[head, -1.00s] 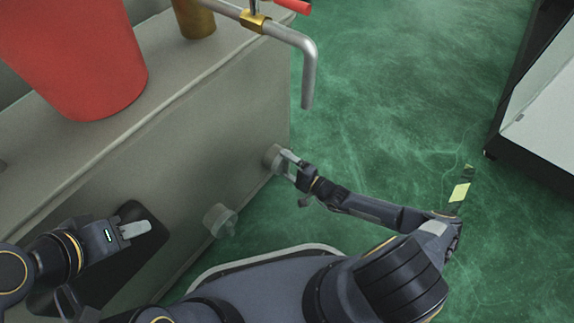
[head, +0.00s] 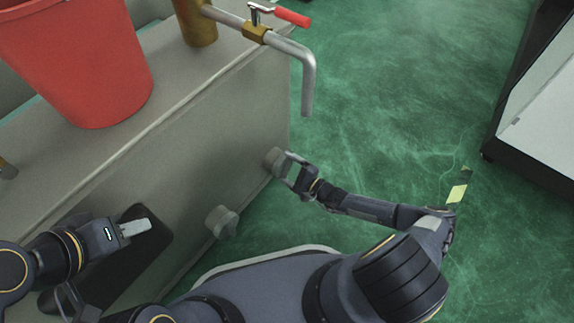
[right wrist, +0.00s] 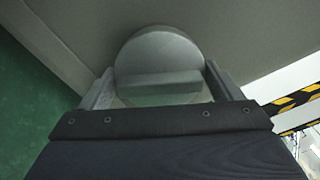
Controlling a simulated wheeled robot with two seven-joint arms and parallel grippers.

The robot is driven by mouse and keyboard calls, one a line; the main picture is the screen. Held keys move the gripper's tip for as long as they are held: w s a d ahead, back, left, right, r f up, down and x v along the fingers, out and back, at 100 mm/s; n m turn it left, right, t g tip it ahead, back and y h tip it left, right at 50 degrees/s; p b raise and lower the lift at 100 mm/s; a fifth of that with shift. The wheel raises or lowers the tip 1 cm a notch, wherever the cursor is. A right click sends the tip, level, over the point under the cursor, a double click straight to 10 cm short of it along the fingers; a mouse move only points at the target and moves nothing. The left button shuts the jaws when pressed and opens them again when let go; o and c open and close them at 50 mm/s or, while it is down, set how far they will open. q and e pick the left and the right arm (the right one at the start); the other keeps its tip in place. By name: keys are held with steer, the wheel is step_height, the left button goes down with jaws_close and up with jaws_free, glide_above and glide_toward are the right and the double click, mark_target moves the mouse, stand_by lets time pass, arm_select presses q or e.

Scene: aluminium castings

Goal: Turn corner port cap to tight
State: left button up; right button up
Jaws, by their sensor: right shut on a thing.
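The corner port cap (head: 273,160) is a grey round cap on the side of the grey tank (head: 230,125), near its far corner. In the right wrist view the cap (right wrist: 158,50) is a round disc with a raised bar across it. My right gripper (head: 287,167) is shut on the cap, one finger at each side in the wrist view. A second grey cap (head: 221,221) sits lower and nearer on the same side, untouched. My left gripper (head: 141,228) is beside a dark panel on the tank's side; its fingers look close together, but any gap is not clear.
A red bucket (head: 80,65) stands on the tank top. A bent pipe (head: 307,75) with a red-handled valve (head: 292,17) overhangs the corner above my right gripper. Green floor (head: 400,120) is open to the right, up to a dark-edged white unit (head: 545,110).

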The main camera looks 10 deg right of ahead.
steer(key=m, duration=0.3)
steer(key=shift+p, duration=0.4)
steer(key=m, duration=0.2)
steer(key=shift+m, duration=0.4)
steer(key=m, duration=0.3)
steer(key=shift+m, duration=1.9)
steer(key=o, duration=0.7)
